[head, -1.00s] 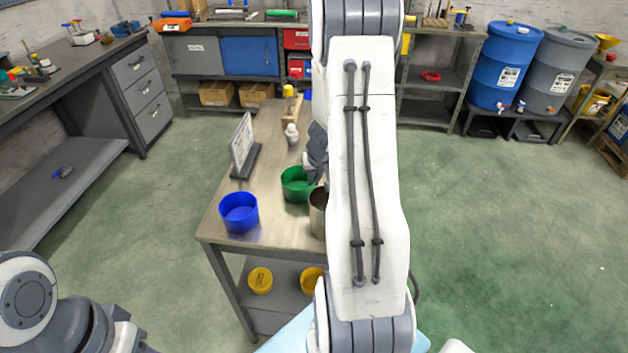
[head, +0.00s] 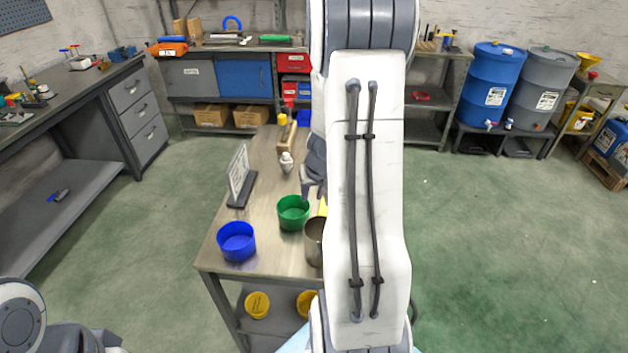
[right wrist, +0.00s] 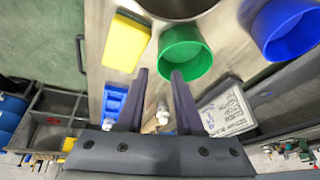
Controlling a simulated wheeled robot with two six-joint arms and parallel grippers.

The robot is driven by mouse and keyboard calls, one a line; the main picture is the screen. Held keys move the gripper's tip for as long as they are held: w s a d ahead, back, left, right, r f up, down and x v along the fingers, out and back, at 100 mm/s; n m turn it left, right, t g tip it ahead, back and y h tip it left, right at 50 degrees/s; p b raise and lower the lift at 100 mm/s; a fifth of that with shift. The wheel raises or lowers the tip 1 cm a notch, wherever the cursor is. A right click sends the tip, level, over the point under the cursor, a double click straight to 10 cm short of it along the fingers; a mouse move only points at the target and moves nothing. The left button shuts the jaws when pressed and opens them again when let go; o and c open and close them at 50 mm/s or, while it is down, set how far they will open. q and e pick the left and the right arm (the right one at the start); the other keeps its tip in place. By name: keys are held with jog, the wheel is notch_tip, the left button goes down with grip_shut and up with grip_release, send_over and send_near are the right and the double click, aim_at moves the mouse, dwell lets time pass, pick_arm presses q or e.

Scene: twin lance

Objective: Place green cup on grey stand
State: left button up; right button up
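The green cup (head: 293,214) stands upright on the metal-topped table, right of a blue cup. It shows also in the right wrist view (right wrist: 186,56), just beyond the fingertips. My right gripper (head: 308,190) is at the cup's far right side. In the right wrist view my right gripper (right wrist: 160,72) has its two fingers apart with nothing held between them; whether one touches the cup I cannot tell. I cannot pick out a grey stand for certain; my right arm covers part of the table. Part of my left arm shows at bottom left, without its gripper.
A blue cup (head: 237,241), a metal container (head: 314,241), a sign on a dark base (head: 240,180) and a white figure-like item (head: 286,163) stand near the green cup. A yellow block (right wrist: 125,43) lies close by. Yellow containers (head: 257,305) sit on the lower shelf.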

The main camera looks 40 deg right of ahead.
jog(key=s+a+r+n+g+y, duration=0.15)
jog(key=a+r+n, duration=0.25)
jog(key=a, duration=0.9)
jog(key=s+a+r+n+y, duration=0.1)
jog(key=a+r+n+y, duration=0.2)
jog(key=a, duration=1.1)
jog(key=s+a+r+n+g+h, duration=0.2)
jog(key=s+a+r+n, duration=0.2)
jog(key=s+a, duration=0.6)
jog(key=s+n, duration=0.2)
jog(key=s, duration=0.4)
jog(key=shift+s+a+n+p, duration=0.15)
jog(key=shift+s+n+p, duration=0.05)
jog(key=shift+n+p, duration=0.2)
jog(key=shift+g, duration=0.25)
